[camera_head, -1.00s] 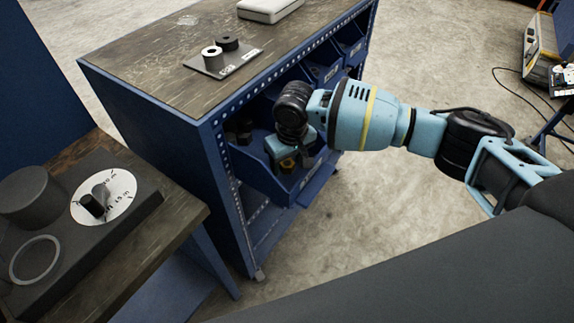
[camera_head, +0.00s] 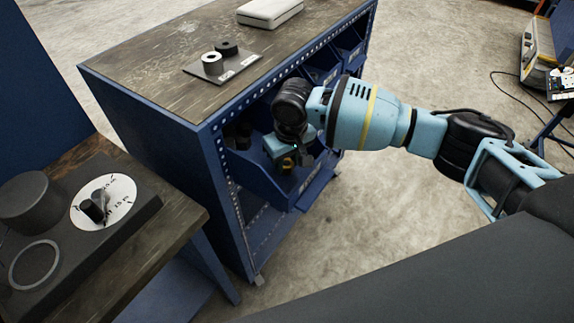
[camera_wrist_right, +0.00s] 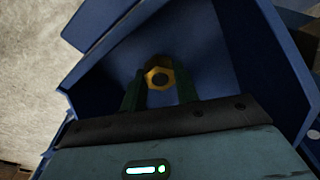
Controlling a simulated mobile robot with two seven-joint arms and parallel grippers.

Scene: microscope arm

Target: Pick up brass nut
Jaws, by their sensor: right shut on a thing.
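The brass nut (camera_wrist_right: 159,73) is a gold hexagonal nut with a dark hole. In the right wrist view it sits between the tips of my right gripper (camera_wrist_right: 160,85), whose two fingers are shut on it. In the head view the nut (camera_head: 288,163) shows small at the gripper's end, inside or just above a blue bin (camera_head: 262,182). My right gripper (camera_head: 287,158) reaches down into this bin, and its fingers are partly hidden there. Whether the nut touches the bin floor cannot be told. My left gripper is not in view.
The blue bin is set in a blue cabinet (camera_head: 228,205) with a wooden top (camera_head: 140,75). Dark items (camera_head: 240,135) lie in the bin's left part. More bins (camera_head: 350,45) are farther back. A plate with two cylinders (camera_head: 220,68) and a white case (camera_head: 268,10) stand on top.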

